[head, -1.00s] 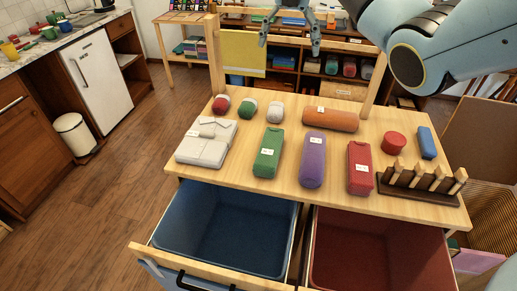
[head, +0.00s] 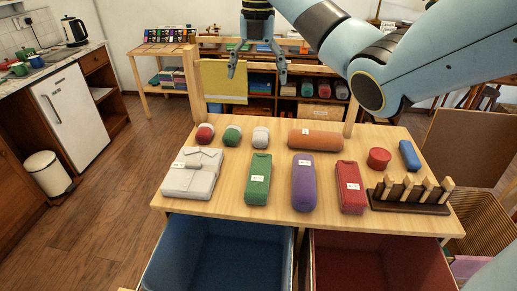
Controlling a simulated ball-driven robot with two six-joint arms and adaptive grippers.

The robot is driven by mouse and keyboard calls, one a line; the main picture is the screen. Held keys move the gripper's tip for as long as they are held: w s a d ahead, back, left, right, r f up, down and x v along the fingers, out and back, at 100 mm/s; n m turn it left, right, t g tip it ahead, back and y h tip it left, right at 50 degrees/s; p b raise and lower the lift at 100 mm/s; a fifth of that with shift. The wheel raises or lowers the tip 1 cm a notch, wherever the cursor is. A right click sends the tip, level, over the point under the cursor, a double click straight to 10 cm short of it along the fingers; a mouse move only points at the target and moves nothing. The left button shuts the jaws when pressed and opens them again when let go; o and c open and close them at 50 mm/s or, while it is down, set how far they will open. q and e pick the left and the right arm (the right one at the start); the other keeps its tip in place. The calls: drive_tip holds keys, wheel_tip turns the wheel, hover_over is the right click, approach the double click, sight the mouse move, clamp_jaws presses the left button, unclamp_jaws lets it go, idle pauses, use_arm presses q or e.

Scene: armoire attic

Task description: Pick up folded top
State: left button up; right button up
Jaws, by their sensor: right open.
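The folded top (head: 192,176) is a light grey-white folded garment with a small white label. It lies flat at the left end of the wooden table (head: 330,224). My right gripper (head: 257,76) points down with its two fingers spread wide and nothing between them. In the picture it shows above and to the right of the folded top, in front of the back shelf, and apart from the top. My left gripper does not show.
Right of the top lie green (head: 258,182), purple (head: 303,186) and red (head: 350,190) bundles. Several small rolls and an orange roll (head: 315,139) lie behind. A dark peg rack (head: 410,206) stands at right.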

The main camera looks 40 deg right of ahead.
drive_tip(key=f+b, duration=0.2)
drive_tip(key=b, duration=1.9)
approach(259, 171)
drive_tip(key=shift+w+a+f, duration=0.2)
drive_tip(key=shift+a+f, duration=0.1)
drive_tip(key=f, duration=0.5)
drive_tip(key=f+b, duration=0.1)
drive_tip(key=f, duration=0.5)
drive_tip(key=shift+s+d, duration=0.15)
drive_tip(key=shift+d, duration=0.05)
drive_tip(key=shift+r, duration=0.1)
drive_tip(key=c, duration=1.3)
drive_tip(key=shift+c, duration=0.2)
